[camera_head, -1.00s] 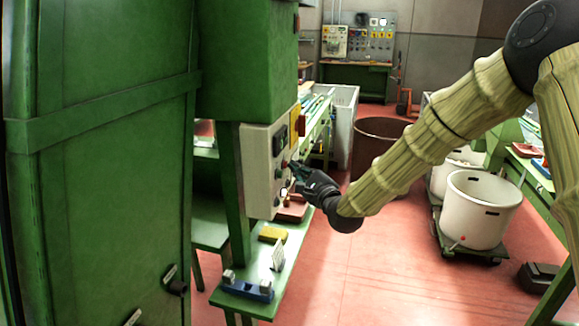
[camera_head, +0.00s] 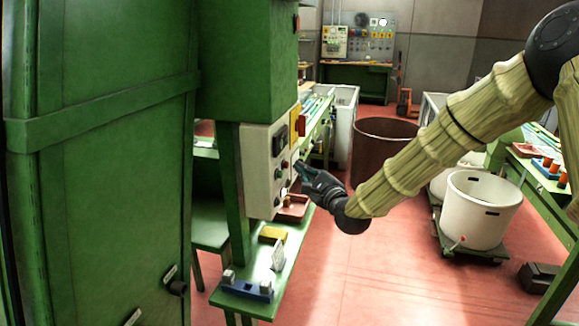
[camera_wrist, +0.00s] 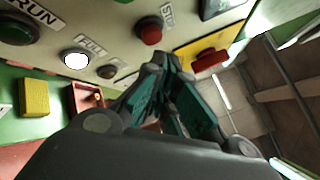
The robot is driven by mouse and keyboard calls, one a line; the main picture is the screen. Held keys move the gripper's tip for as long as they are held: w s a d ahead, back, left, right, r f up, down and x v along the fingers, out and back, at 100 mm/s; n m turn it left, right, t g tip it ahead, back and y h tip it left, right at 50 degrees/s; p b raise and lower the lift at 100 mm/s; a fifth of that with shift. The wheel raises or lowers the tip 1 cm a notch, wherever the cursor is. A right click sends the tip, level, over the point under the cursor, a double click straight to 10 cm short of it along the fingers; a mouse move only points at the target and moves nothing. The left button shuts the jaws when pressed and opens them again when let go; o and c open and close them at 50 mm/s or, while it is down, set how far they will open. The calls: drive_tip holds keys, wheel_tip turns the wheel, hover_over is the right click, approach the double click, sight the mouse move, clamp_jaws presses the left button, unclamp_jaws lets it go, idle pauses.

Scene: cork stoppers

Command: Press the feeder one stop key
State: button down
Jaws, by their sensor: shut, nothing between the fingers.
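A pale control panel (camera_head: 256,175) hangs on the green machine in the head view. In the wrist view, a round red button (camera_wrist: 149,33) sits on it beside lettering that seems to read STOP. A green button (camera_wrist: 17,27) marked RUN is at the left, and a lit white lamp (camera_wrist: 75,59) marked FULL is between them. No label naming the feeder is readable. My gripper (camera_head: 297,167) is shut and empty, just right of the panel face, with a small gap seeming to show. In the wrist view its fingertips (camera_wrist: 170,65) appear below and right of the red button.
A larger red button (camera_wrist: 210,59) on a yellow plate is close right of my fingertips. A dark knob (camera_wrist: 106,72) is at their left. Below the panel, a green bench (camera_head: 262,262) holds a yellow block (camera_head: 272,234) and a reddish tray (camera_head: 293,208).

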drive_tip(key=d, duration=0.2)
drive_tip(key=s+d, duration=0.1)
drive_tip(key=d, duration=0.2)
idle(0.7)
idle(0.4)
drive_tip(key=s+d+f+n+g+h, duration=0.25)
drive_tip(key=s+f, duration=0.45)
drive_tip(key=f, duration=0.5)
drive_tip(key=s+d+f+n+g+h, duration=0.1)
drive_tip(key=s+d+f+n+g, duration=0.15)
drive_tip(key=s+f, duration=0.75)
drive_tip(key=s+d+f+n+g+h, duration=0.2)
drive_tip(key=s+d+f+n, duration=0.15)
drive_tip(key=f, duration=1.15)
drive_tip(key=s+d+f+n+g+h, duration=0.1)
drive_tip(key=s+d+f+n+g, duration=0.2)
drive_tip(key=s, duration=0.8)
drive_tip(key=s+d+f+n+g+h, duration=0.2)
drive_tip(key=s+d+f+n+g, duration=0.1)
drive_tip(key=s, duration=0.9)
drive_tip(key=s+d+f+n+g+h, duration=0.1)
drive_tip(key=s+d+f+n, duration=0.3)
drive_tip(key=s, duration=0.7)
wheel_tip(320, 180, down, 4)
drive_tip(key=shift+s+d+r+n+g+h, duration=0.1)
drive_tip(key=shift+s+d+n+g+h, duration=0.2)
drive_tip(key=shift+d+g, duration=0.7)
